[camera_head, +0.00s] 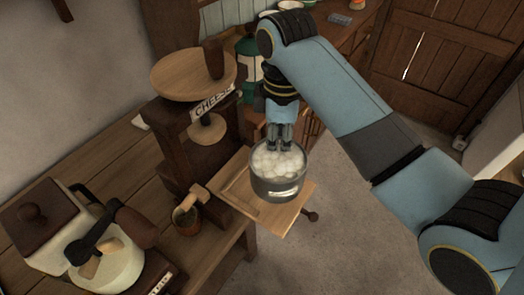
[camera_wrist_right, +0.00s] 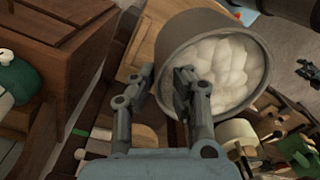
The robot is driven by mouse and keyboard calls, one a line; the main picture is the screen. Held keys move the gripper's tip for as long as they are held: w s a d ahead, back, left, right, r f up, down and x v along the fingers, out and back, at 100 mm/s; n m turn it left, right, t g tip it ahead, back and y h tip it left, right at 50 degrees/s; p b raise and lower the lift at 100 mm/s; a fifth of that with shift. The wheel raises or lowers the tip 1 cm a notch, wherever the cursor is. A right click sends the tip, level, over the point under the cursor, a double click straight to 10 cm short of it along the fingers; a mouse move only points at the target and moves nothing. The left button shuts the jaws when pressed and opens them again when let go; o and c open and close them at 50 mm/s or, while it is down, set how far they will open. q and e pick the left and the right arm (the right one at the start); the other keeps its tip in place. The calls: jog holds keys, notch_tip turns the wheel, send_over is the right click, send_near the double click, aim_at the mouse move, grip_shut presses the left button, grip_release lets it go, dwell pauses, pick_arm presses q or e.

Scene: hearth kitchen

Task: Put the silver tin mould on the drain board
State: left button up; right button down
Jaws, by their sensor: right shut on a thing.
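The silver tin mould (camera_head: 277,186) is a round grey tin full of white lumpy curd, with a pale label on its side. My right gripper (camera_head: 280,146) is shut on the far side of its rim, fingers pointing down. In the right wrist view, the fingers (camera_wrist_right: 160,92) grip the near wall of the tin mould (camera_wrist_right: 170,38). The wooden drain board (camera_head: 272,220) shows beneath and around the tin in the head view. I cannot tell whether the tin touches it or hangs just above. My left gripper is not in view.
A dark wooden cheese press (camera_head: 180,135) with a round top and CHEESE sign stands left of the board. Open floor lies right of the board.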

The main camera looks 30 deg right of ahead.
jog(key=w+f, duration=0.1)
jog(key=f, duration=0.1)
jog(key=w+f, duration=0.1)
jog(key=f, duration=0.1)
jog(key=w+a+f+p, duration=0.1)
jog(key=w, duration=0.1)
jog(key=shift+f, duration=0.65)
jog(key=c, duration=1.4)
grip_release()
jog(key=shift+f, duration=0.1)
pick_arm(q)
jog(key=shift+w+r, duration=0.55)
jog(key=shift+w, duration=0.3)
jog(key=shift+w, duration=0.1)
